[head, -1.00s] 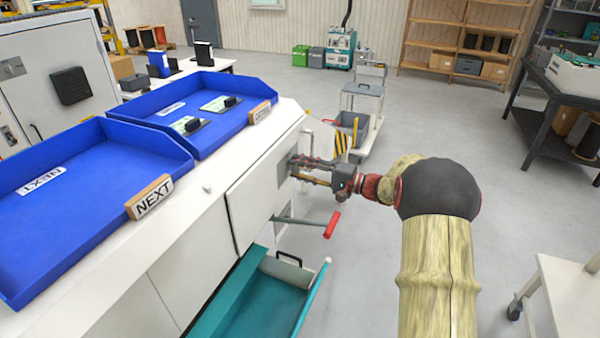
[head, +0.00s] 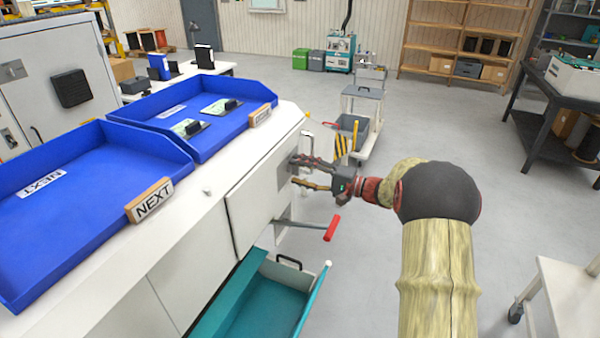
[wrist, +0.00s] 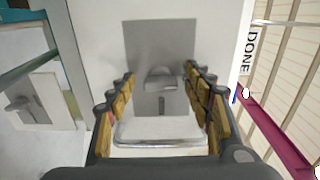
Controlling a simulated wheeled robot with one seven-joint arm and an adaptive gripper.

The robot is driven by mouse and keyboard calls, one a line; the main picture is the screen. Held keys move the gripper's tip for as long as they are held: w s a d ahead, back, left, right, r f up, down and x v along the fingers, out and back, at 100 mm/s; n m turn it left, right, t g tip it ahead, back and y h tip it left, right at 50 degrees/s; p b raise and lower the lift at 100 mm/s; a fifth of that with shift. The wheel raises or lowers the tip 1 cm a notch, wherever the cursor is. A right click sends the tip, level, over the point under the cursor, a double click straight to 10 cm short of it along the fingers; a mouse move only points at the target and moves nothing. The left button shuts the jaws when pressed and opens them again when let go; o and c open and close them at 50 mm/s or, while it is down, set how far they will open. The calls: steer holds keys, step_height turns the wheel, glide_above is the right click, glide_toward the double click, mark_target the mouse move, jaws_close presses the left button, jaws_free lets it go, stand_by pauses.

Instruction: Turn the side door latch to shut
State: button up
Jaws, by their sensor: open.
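The side door (head: 258,198) is a white panel at the end of the white cabinet, with a grey plate (head: 283,171) on it. In the wrist view the plate (wrist: 134,50) is straight ahead, with a small grey rounded latch (wrist: 160,75) and a dark slot below it. My gripper (head: 297,172) is open in front of the plate. Its fingertips (wrist: 160,80) stand either side of the latch, apart from it in the picture; I cannot tell the exact depth. A shiny metal bar (wrist: 160,137) crosses low between the fingers.
A red-ended lever (head: 331,228) sticks out below my gripper. A teal drawer (head: 265,305) stands open underneath. Blue trays (head: 70,225) sit on the cabinet top.

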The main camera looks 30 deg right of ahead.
steer(key=v, duration=1.2)
stand_by(0.3)
steer(key=s+a+f+m+g+h, duration=0.1)
steer(key=s+a+f+g, duration=0.15)
steer(key=f, duration=0.25)
steer(key=s+a+f+m+g, duration=0.2)
steer(key=s+f, duration=0.1)
steer(key=f, duration=0.2)
steer(key=s+a+n+g+h+p, duration=0.1)
steer(key=s+a+n+g+h, duration=0.15)
steer(key=s+a+g, duration=0.5)
steer(key=s+a+r+n+t+h+p, duration=0.3)
steer(key=s+a+r+n+h, duration=0.4)
steer(key=s+a+r+n, duration=0.3)
steer(key=s+a+r+p, duration=0.1)
steer(key=s+a+r, duration=0.3)
steer(key=s+r, duration=0.1)
steer(key=shift+s+a+r+n, duration=0.15)
steer(key=shift+s+r+n, duration=0.15)
steer(key=shift+r, duration=0.45)
